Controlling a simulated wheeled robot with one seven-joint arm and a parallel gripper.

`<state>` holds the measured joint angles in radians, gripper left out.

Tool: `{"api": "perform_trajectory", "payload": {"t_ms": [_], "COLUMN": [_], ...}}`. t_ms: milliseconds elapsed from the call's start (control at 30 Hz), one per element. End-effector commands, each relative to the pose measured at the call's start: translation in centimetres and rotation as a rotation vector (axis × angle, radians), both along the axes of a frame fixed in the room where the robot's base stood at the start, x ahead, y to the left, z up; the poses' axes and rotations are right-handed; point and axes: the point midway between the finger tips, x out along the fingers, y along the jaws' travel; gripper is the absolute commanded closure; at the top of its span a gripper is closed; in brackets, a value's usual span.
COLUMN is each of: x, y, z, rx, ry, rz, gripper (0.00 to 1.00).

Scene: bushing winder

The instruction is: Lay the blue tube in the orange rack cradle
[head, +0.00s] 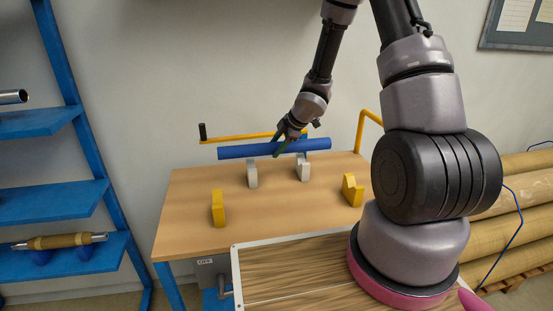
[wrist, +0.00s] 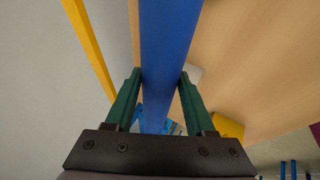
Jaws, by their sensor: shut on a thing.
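The blue tube (head: 240,151) lies level across the far part of the wooden table, close above two pale grey supports (head: 252,174); I cannot tell whether it touches them. My gripper (head: 284,143) is shut on the tube near its middle, from above. In the wrist view the blue tube (wrist: 167,50) runs between the two green fingers of my gripper (wrist: 160,76). No clearly orange rack shows; two yellow notched blocks (head: 218,209) stand nearer on the table, left and right, both empty.
A yellow bar (head: 245,137) with a black handle runs behind the tube. A blue shelf (head: 40,203) at left holds a brown wound tube (head: 58,241). Large brown rolls (head: 510,200) lie at right. The table top (head: 285,200) between the yellow blocks is clear.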

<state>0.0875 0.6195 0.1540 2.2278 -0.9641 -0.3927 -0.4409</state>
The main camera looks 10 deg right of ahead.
Motion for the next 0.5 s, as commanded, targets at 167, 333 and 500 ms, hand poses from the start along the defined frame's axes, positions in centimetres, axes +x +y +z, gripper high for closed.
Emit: {"api": "perform_trajectory", "payload": {"t_ms": [167,333,500], "x": [-0.1,0.0,0.1], "y": [0.1,0.1,0.0], "z": [-1.7,-4.3,-4.8], "rx": [0.001,0.000,0.001], "ry": [0.003,0.003,-0.002], "rz": [0.002,0.001,0.001], "gripper": [1.00,1.00,1.00]}}
